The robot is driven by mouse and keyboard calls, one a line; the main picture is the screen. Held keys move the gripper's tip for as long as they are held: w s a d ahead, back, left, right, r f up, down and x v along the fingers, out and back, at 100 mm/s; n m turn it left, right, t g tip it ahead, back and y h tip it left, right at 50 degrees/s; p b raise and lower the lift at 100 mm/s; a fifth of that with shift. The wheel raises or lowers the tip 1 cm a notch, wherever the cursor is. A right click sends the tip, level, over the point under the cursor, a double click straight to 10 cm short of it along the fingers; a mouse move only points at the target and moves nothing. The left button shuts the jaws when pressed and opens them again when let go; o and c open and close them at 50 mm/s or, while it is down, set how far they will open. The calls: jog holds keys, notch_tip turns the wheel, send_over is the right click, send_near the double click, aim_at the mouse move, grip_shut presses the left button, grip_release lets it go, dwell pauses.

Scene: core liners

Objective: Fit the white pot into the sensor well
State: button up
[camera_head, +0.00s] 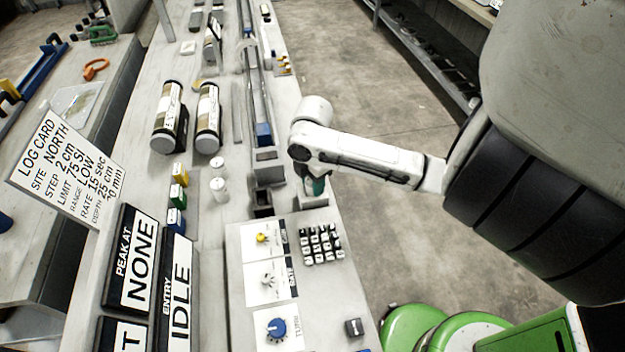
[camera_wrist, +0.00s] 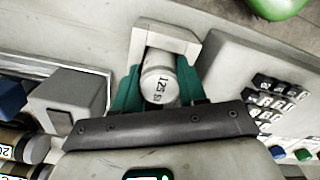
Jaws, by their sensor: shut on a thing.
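My gripper (camera_head: 315,186) points down at the bench's right side, its teal fingers partly hidden under my wrist in the head view. In the wrist view its fingers stand on either side of a white pot (camera_wrist: 161,84) marked "125 SI" and hold it, with the label end facing the camera. A pale U-shaped block, which looks like the sensor well (camera_wrist: 165,35), lies right at the pot, its opening around the pot's far side. The block also shows under my gripper in the head view (camera_head: 312,203). How deep the pot sits is hidden. Two other white pots (camera_head: 219,189) stand left.
A keypad (camera_head: 321,244) and a panel with knobs (camera_head: 276,328) lie in front of the well. A long track (camera_head: 263,133) runs just left of it. Two core tubes (camera_head: 207,118) lie farther left.

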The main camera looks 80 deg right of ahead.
jog(key=shift+f, duration=0.15)
jog(key=o, duration=1.1)
notch_tip(320, 180, up, 12)
jog(key=shift+r, duration=0.2)
dwell(0.4)
